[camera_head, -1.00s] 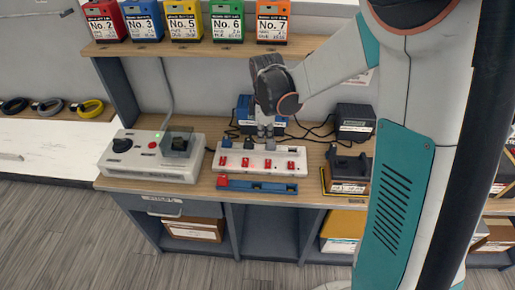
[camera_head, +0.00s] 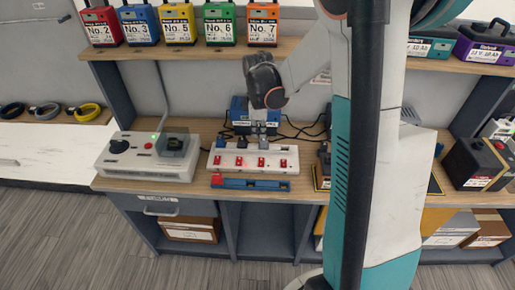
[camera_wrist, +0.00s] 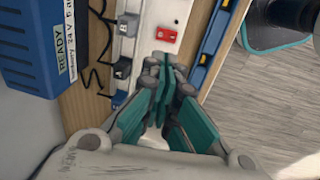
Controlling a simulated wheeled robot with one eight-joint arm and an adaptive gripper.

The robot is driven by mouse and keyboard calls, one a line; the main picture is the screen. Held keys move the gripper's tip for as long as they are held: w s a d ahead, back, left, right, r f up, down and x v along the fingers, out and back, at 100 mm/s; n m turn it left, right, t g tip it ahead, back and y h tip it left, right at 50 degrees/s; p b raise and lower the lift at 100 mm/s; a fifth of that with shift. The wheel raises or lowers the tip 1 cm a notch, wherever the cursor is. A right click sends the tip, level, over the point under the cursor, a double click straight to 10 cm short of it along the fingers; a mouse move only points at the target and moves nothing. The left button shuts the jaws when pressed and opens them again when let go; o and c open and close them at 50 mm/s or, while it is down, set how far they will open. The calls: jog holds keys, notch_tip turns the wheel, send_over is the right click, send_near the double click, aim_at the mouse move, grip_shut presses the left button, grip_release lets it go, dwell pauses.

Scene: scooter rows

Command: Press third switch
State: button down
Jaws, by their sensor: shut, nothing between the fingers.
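A white power strip (camera_head: 288,169) lies on the wooden bench in the head view. It has a row of red switches, and the third from the left (camera_head: 261,162) is visible in front of a dark plug. My gripper (camera_head: 262,134) is shut and empty, pointing down over the back of the strip near that plug. In the wrist view my shut fingers (camera_wrist: 164,66) cover part of the strip (camera_wrist: 150,40). One red switch (camera_wrist: 166,34) shows just beyond the fingertips; I cannot tell which one it is. Contact with the strip cannot be told.
A grey control box (camera_head: 144,166) stands left of the strip. A blue bar (camera_head: 252,183) lies along its front, and a blue box (camera_head: 239,112) stands behind with black cables. A shelf (camera_head: 200,51) with numbered cases is above.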

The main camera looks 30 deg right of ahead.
aim_at(259, 162)
jog(key=f+b, duration=0.1)
jog(key=f, duration=0.3)
jog(key=w+f+b, duration=0.1)
jog(key=f+b, duration=0.1)
jog(key=f, duration=0.3)
jog(key=d+f+b, duration=0.1)
jog(key=f, duration=0.3)
jog(key=shift+w+f+b, duration=0.2)
jog(key=shift+f+b, duration=0.1)
jog(key=shift+b, duration=0.1)
jog(key=shift+w+f+b, duration=0.1)
jog(key=shift+f+b, duration=0.3)
jog(key=shift+s+a+r, duration=0.15)
jog(key=shift+s+a, duration=0.3)
jog(key=shift+s, duration=0.2)
